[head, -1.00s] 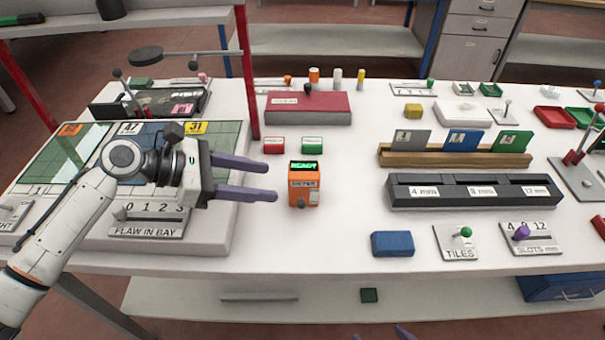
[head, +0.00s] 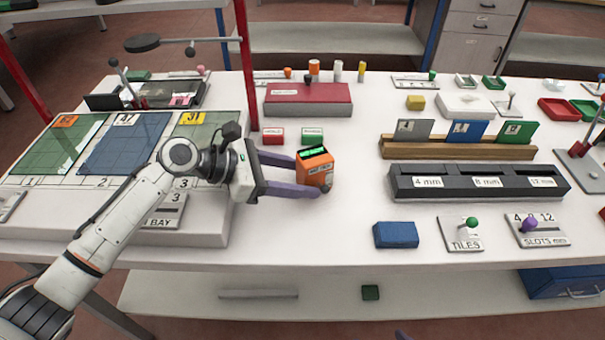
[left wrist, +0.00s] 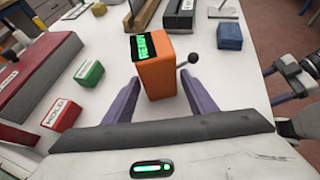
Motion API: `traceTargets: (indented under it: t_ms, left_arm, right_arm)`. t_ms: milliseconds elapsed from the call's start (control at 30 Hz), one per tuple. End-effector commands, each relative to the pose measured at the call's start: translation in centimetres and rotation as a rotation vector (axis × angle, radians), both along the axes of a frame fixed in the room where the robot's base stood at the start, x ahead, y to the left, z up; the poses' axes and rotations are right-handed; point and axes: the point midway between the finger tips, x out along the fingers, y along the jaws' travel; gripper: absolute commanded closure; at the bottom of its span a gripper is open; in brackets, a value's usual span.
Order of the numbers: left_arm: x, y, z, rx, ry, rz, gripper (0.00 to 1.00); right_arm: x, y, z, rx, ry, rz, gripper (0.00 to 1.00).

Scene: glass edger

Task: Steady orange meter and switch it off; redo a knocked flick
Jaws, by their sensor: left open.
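The orange meter (head: 315,172) stands on the white bench with its green display lit; the left wrist view also shows the meter (left wrist: 167,72) and its READY display. It looks turned and leaning in the head view. Its dark ball-ended switch (left wrist: 193,59) sticks out to the right in the wrist view. My left gripper (head: 306,176) is open, its purple fingers on either side of the meter. A gap shows beside the right finger in the wrist view; whether the left finger touches is unclear.
Red and green blocks (head: 272,136) (head: 313,136) lie just behind the meter, with a dark red box (head: 308,98) farther back. A black slotted rack (head: 478,182) and blue block (head: 396,235) stand to the right. The bench front before the meter is clear.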

Motion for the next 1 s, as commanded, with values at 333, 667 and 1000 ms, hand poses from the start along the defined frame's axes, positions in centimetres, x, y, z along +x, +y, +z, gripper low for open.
traceTargets:
  t_ms: [333, 667, 1000]
  left_arm:
    - [-0.01, 0.0, -0.02, 0.0, 0.0, 0.0, 0.71]
    - [0.01, 0.0, 0.05, -0.002, -0.001, 0.0, 0.72]
    - [0.02, -0.01, 0.11, -0.002, -0.002, 0.0, 0.73]
  right_arm:
    - [-0.09, -0.02, -0.15, -0.001, 0.003, 0.0, 0.31]
    - [-0.18, -0.03, -0.23, -0.001, 0.006, 0.0, 0.31]
    - [-0.69, -0.12, -0.59, -0.001, 0.017, -0.002, 0.45]
